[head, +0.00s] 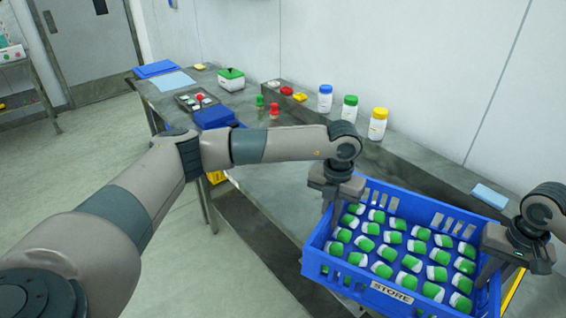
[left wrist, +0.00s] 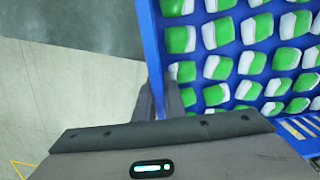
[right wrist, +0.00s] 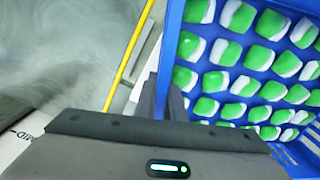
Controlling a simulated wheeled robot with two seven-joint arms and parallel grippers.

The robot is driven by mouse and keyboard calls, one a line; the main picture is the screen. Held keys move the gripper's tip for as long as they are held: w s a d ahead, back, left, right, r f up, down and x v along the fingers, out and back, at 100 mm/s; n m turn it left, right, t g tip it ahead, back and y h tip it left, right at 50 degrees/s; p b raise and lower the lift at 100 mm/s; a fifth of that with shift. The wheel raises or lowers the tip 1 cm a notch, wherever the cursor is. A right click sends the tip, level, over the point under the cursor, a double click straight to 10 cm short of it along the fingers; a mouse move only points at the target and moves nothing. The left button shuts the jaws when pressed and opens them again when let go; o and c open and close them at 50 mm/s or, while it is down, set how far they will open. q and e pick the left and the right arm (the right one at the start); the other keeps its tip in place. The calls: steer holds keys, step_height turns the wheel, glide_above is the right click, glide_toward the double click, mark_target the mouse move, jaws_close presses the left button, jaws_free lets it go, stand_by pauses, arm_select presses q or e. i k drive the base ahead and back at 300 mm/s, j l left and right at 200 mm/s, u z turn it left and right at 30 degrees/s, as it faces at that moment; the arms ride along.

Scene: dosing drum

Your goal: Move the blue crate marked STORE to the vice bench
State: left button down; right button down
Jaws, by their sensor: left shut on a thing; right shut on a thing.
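The blue crate marked STORE (head: 350,290) is at the lower right of the head view, full of green-and-white containers in rows. Its label faces the front. My left gripper (head: 328,205) is shut on the crate's left wall; in the left wrist view the blue wall (left wrist: 152,60) runs between its fingers. My right gripper (head: 490,268) is shut on the crate's right wall, which also shows in the right wrist view (right wrist: 170,55). The crate looks about level. Whether it touches the bench below is hard to tell. No vice can be made out.
A long grey bench (head: 270,180) runs along the wall. On it stand blue-, green- and yellow-capped jars (head: 378,124), red and green pieces (head: 274,110), a green-topped box (head: 231,79) and a blue bin (head: 214,117). Floor at left (head: 60,180) is clear.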

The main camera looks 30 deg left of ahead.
mark_target(302, 175)
steer(key=i+j+u, duration=0.15)
steer(key=j, duration=0.2)
steer(key=i+j+u, duration=0.15)
steer(key=j, duration=0.25)
steer(key=i+l+u, duration=0.1)
steer(key=i+u, duration=0.3)
steer(key=i, duration=0.3)
steer(key=i+l+u, duration=0.15)
steer(key=i+l, duration=0.05)
steer(key=l, duration=0.1)
